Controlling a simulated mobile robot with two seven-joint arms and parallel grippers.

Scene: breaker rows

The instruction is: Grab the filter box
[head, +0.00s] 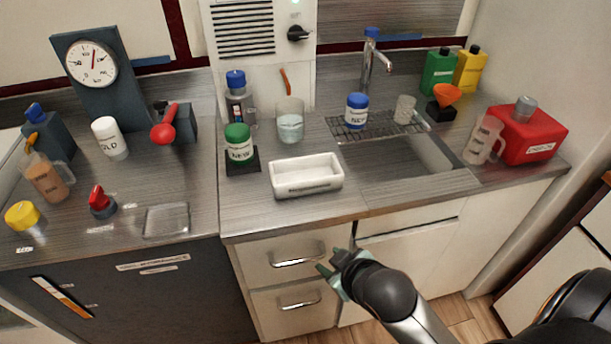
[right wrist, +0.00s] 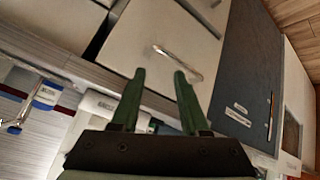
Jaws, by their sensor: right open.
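No box in view carries a label that I can read as filter box. A white open-topped box (head: 306,188) with a small dark label, too small to read, sits on the counter left of the sink. It looks empty. My right gripper (head: 329,261) is in front of the drawers, below and apart from the white box. In the right wrist view the two green fingers of this gripper (right wrist: 160,72) are spread with nothing between them. They point towards a drawer front with a metal handle (right wrist: 178,62). My left gripper is not in view.
Two closed drawers (head: 290,250) are under the counter. A green-lidded jar (head: 239,150) stands behind the white box to the left, a clear beaker (head: 290,127) behind it. The sink (head: 400,155) is right. A red box (head: 528,135) stands far right.

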